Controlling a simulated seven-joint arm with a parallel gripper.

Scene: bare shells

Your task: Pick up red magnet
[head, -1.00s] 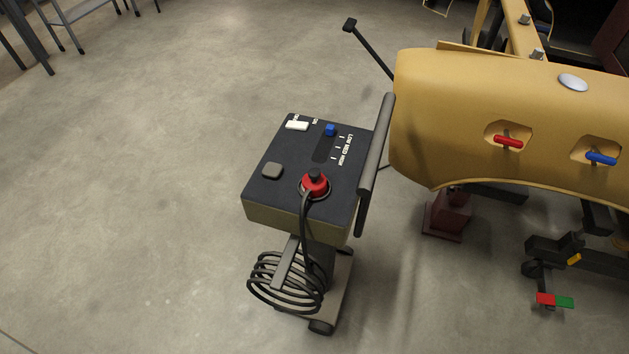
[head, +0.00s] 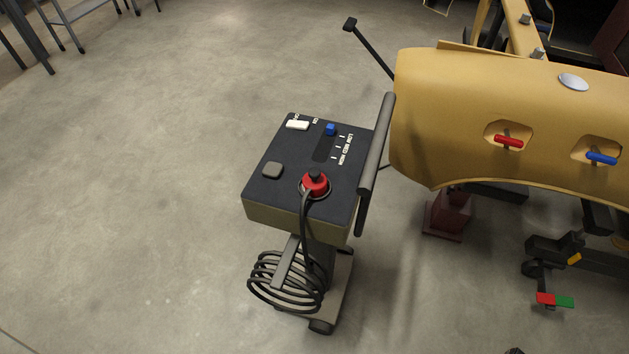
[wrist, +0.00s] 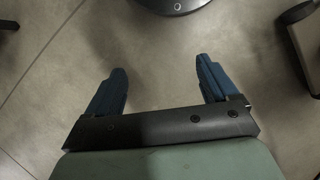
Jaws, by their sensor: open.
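A small red block (head: 546,299) joined to a green one is low at the right, by a dark stand. I cannot tell for certain which red piece is the magnet. My gripper (wrist: 161,66) shows in the wrist view with two blue fingers wide apart and nothing between them, above bare floor. Neither red piece shows in the wrist view.
The cart (head: 295,214) has a dark handle bar (head: 375,160) and coiled cable (head: 285,283) below. A large yellow shell (head: 460,120) with red (head: 508,142) and blue (head: 601,158) handles stands at the right. A dark round base (wrist: 174,4) tops the wrist view.

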